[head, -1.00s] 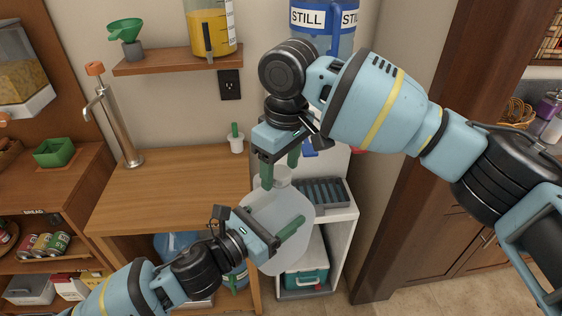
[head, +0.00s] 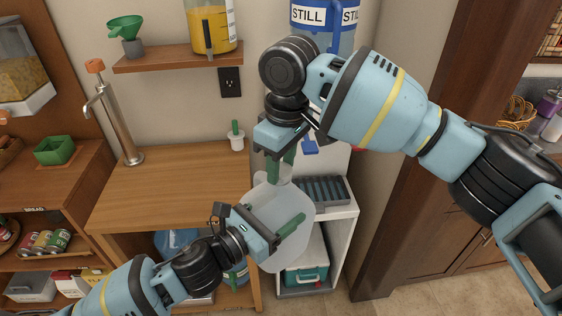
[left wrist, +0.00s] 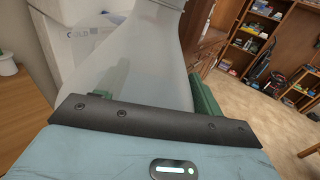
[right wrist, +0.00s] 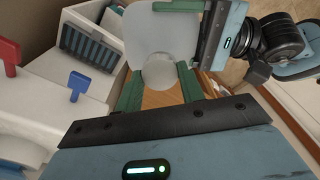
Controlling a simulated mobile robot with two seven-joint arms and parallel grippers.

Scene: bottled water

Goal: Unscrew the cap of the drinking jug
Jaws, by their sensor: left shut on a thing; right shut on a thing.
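The drinking jug (head: 285,210), pale and translucent, is in the middle of the head view, in front of the wooden counter. My left gripper (head: 268,214) is shut on its body from the lower left; one green finger shows and the other is largely hidden. The jug also fills the middle of the left wrist view (left wrist: 135,70). My right gripper (head: 280,170) points down at the jug's top, its fingers close together. In the right wrist view the pale round cap (right wrist: 160,71) lies between its green fingers; the gripper is shut on it. The cap's threads are hidden.
The wooden counter (head: 165,190) is mostly clear, with a metal tap (head: 120,125) on its left. A white dispenser with blue and red taps (right wrist: 76,84) stands close to my right gripper. A grey drip tray (head: 325,192) lies right of the jug.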

